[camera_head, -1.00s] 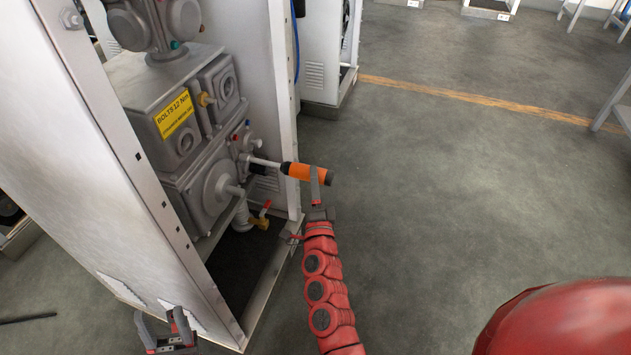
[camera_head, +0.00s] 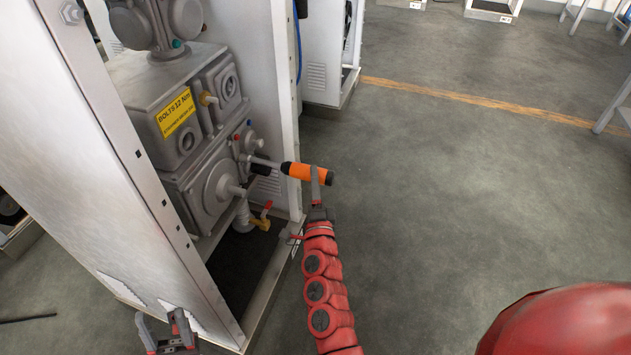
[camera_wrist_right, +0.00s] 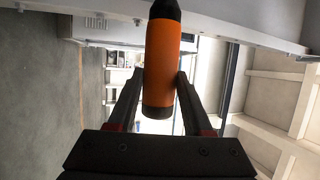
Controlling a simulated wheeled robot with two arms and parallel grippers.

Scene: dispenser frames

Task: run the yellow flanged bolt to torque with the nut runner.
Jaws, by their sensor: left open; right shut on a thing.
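The nut runner, with an orange body (camera_head: 306,171) and black ends, lies roughly level in my right gripper (camera_head: 316,180). Its pale shaft points left into the machine. In the right wrist view the gripper's fingers close on both sides of the orange body (camera_wrist_right: 165,65). The shaft's tip is at the lower right part of the machine face, near small red and blue bolt heads (camera_head: 243,130). I cannot make out the yellow flanged bolt, or tell whether the tip touches it. My left gripper (camera_head: 157,322) is open and empty at the lower left, before the cabinet.
The grey machine (camera_head: 150,75) with a yellow torque label (camera_head: 175,113) stands inside a white cabinet frame (camera_head: 285,80). The frame's right post is close to the runner.

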